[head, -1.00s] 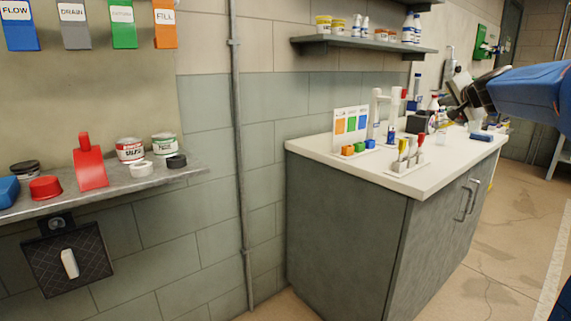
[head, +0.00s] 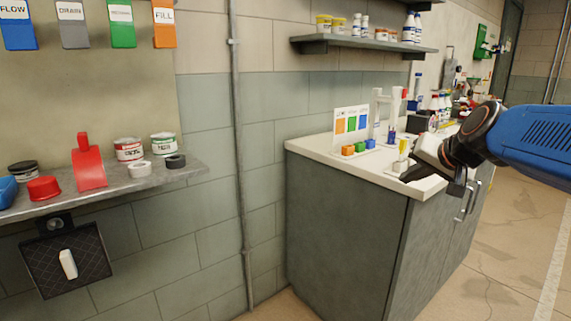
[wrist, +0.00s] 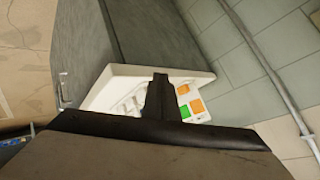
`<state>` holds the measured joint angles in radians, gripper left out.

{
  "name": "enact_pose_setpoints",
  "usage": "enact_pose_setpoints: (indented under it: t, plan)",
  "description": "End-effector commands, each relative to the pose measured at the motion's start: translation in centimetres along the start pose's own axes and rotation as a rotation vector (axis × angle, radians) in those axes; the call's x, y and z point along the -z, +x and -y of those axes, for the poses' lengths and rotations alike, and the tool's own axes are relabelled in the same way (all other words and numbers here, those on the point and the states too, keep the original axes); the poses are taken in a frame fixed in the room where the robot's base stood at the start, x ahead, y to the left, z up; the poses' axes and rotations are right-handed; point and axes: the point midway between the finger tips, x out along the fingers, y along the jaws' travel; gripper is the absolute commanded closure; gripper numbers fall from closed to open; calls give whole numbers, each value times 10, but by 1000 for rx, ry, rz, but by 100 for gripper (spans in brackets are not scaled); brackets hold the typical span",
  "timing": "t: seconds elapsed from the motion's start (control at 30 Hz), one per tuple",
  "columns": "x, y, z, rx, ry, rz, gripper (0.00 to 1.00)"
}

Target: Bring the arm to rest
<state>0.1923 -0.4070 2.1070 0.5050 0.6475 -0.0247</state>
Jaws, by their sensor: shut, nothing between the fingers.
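My blue arm (head: 540,142) reaches in from the right edge in the head view. My gripper (head: 414,172) is in front of the near corner of the white-topped counter, pointing left. In the wrist view my gripper (wrist: 159,80) shows as a dark finger shape in the middle, shut with nothing held. The counter (wrist: 140,76) lies beyond it, tilted in that view. How far the gripper is from the countertop is hard to tell. The gripper and wrist hide part of the countertop's right side.
The grey cabinet (head: 345,235) stands under the countertop. Small coloured blocks (head: 359,147) and a colour card (head: 351,122) sit at its left end. Bottles (head: 440,103) stand farther back. A wall shelf (head: 365,44) hangs above. Floor (head: 510,235) to the right is clear.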

Motion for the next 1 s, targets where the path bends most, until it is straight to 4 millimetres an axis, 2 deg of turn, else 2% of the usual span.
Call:
enact_pose_setpoints:
  t: [0.03, 0.1, 0.3, 0.4, 0.5, 0.6, 0.7, 1.0]
  plan:
    - [-30, -7, -3, -13, -40, 36, 100]
    - [-69, -15, -13, -38, -97, 91, 100]
    - [-176, -40, -53, -121, -259, 238, 100]
    - [-223, -53, -78, -165, -334, 304, 100]
    - [-260, -63, -102, -206, -397, 356, 100]
    - [-285, -70, -120, -237, -441, 393, 100]
    - [-299, -74, -131, -256, -466, 414, 100]
    - [-304, -75, -136, -265, -476, 423, 100]
